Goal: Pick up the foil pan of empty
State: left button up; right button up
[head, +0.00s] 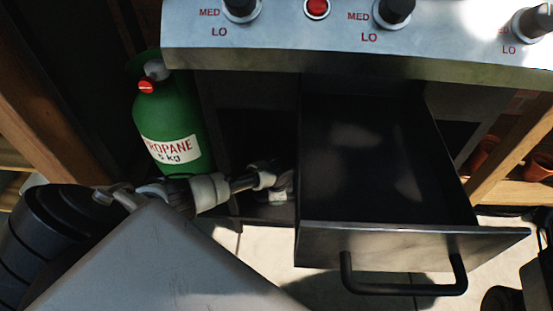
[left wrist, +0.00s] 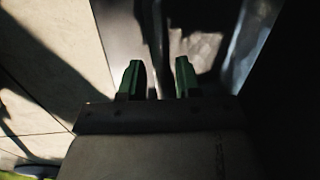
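No foil pan can be made out clearly in the head view. The pulled-out drawer (head: 385,232) under the grill shows a dark, bare floor. My left arm reaches from the lower left toward the dark opening beside the drawer, and its fingers are not distinguishable there. In the left wrist view my left gripper (left wrist: 158,76) has its two green fingers apart, with nothing visibly held between them. A pale grey, unevenly lit patch (left wrist: 198,46) lies beyond the fingers; I cannot tell whether it is foil. My right gripper is not in view.
A green propane tank (head: 172,120) stands left of the opening, close to my left arm. The grill's control panel (head: 275,35) overhangs above. The drawer's handle (head: 405,289) sticks out in front. A wooden post (head: 508,155) stands at the right. Pale floor tiles (left wrist: 55,55) show at left.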

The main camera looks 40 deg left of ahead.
pick_arm(q)
jog(key=shift+a+f, duration=0.1)
jog(key=shift+f, duration=0.7)
grip_shut()
jog(key=shift+r, duration=0.2)
